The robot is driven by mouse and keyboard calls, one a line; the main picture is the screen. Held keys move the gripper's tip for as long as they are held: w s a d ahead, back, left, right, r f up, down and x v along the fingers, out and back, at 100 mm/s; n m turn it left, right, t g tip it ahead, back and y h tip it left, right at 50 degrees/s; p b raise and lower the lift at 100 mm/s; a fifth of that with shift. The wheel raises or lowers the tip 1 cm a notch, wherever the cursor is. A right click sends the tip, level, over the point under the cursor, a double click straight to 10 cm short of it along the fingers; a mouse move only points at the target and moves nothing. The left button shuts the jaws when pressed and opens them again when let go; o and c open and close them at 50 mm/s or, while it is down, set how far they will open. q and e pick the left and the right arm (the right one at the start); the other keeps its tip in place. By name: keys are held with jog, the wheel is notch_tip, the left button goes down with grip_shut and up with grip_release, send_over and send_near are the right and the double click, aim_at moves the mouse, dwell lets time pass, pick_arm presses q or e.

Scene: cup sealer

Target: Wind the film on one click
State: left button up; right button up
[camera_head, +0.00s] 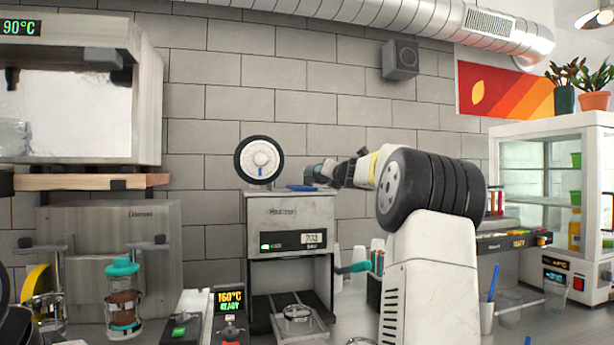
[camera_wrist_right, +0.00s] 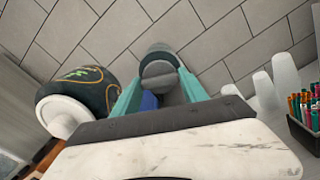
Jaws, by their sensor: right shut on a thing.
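The cup sealer (camera_head: 290,215) is a grey box with a small lit display. A film roll (camera_head: 246,160) with a black ring and a white face with a pointer stands upright on its top left. My right gripper (camera_head: 325,172) is at the top right of the sealer. In the right wrist view, its teal fingers (camera_wrist_right: 158,92) are shut on a grey round knob (camera_wrist_right: 158,70). The dark printed roll with a pale core (camera_wrist_right: 72,95) shows to the left of the fingers there.
A teal-tipped lever (camera_head: 355,267) sticks out at the sealer's right side. A metal cup holder (camera_head: 297,313) is at its base. A blue flat thing (camera_head: 302,188) lies on its top. Stacked cups and a pen-like bundle (camera_wrist_right: 305,115) stand to the right. A glass cabinet (camera_head: 548,160) is farther right.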

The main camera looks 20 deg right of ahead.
jog(key=shift+f+m, duration=0.1)
jog(key=shift+m, duration=0.3)
jog(key=o, duration=1.4)
jog(key=shift+s, duration=0.1)
jog(key=s, duration=0.7)
jog(key=shift+s+a, duration=0.2)
jog(key=shift+s, duration=0.15)
